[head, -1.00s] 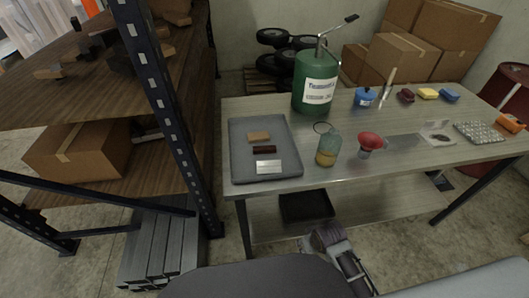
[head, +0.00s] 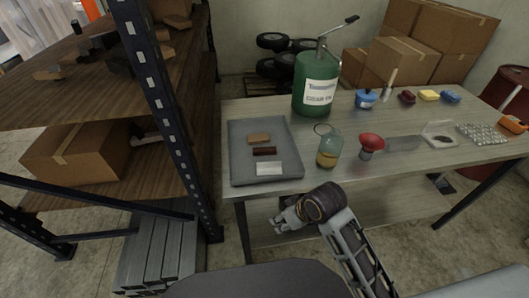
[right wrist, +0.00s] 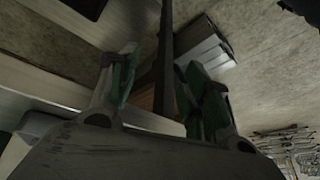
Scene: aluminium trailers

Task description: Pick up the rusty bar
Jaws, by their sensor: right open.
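A dark reddish-brown bar (head: 264,151), which looks like the rusty bar, lies on a grey tray (head: 238,162) at the left end of the table. A lighter orange-brown block (head: 259,138) lies behind it and a silver block (head: 268,169) in front of it. My right gripper (head: 281,217) is in front of the table edge, nearer than the tray and apart from all three pieces. It is open and empty. In the right wrist view the parted fingers (right wrist: 162,78) have no piece between them; the tray is not seen there. My left gripper is not in view.
A glass jar (head: 327,150) and a red-topped item (head: 371,143) stand right of the tray. A green sprayer (head: 314,88) stands behind. A dark shelf post (head: 165,110) rises left of the table. The table's front edge lies between gripper and tray.

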